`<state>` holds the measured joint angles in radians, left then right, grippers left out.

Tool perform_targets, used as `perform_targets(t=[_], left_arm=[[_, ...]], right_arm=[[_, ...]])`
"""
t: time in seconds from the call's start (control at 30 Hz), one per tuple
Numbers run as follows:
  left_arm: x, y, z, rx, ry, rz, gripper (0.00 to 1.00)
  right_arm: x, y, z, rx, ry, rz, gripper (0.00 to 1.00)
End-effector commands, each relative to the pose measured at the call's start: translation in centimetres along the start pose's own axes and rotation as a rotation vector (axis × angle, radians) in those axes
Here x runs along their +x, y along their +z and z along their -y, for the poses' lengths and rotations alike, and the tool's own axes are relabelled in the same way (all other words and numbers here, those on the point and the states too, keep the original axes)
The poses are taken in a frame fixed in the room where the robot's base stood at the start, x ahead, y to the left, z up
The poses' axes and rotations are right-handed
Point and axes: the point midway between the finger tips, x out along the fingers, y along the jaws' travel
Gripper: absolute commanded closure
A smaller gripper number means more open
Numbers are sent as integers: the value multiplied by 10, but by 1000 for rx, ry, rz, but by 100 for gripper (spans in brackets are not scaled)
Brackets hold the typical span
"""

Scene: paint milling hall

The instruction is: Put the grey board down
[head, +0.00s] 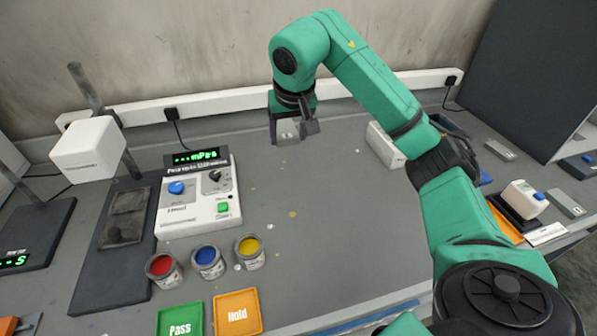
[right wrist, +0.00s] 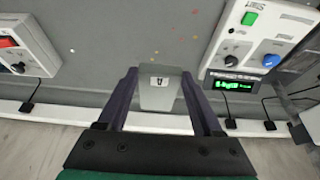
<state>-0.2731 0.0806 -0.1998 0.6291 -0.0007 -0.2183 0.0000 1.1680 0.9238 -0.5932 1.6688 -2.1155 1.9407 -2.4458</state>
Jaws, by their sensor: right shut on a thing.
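My right gripper (head: 292,128) is near the back of the grey bench (head: 330,220), left of the white box (head: 385,144). It is shut on a small grey board (head: 288,133). In the right wrist view, the board (right wrist: 159,92) shows between the two dark fingers of the gripper (right wrist: 158,78), with a dark letter A on a pale label. I cannot tell whether the board touches the bench or hangs just above it. My left gripper is not in view.
A white meter (head: 197,205) with a green display stands left of the gripper. Red, blue and yellow paint pots (head: 207,262) stand in front of it, with green Pass (head: 180,321) and orange Hold (head: 237,313) trays nearer. The middle of the bench is clear.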

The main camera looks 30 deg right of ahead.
Motion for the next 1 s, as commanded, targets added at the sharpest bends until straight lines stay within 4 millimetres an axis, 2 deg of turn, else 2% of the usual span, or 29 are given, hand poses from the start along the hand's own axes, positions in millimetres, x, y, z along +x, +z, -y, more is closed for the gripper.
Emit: perform_targets(t=[0.2, 0.27, 0.37, 0.5, 0.63, 0.8, 1.0], left_arm=[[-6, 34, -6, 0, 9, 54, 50], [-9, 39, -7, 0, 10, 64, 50], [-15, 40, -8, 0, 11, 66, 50], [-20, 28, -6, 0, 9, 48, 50], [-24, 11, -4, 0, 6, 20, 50], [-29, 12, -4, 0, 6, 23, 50], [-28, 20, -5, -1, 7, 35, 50]], right_arm=[[56, 26, -1, -3, 5, 10, 97], [74, 33, -1, -2, 4, 10, 97], [104, 46, -1, -2, 4, 10, 97], [136, 58, 0, 0, 1, 6, 97], [156, 67, 0, -1, 1, 5, 97], [180, 76, 0, -1, 1, 3, 97], [182, 76, 0, -1, 1, 0, 97]])
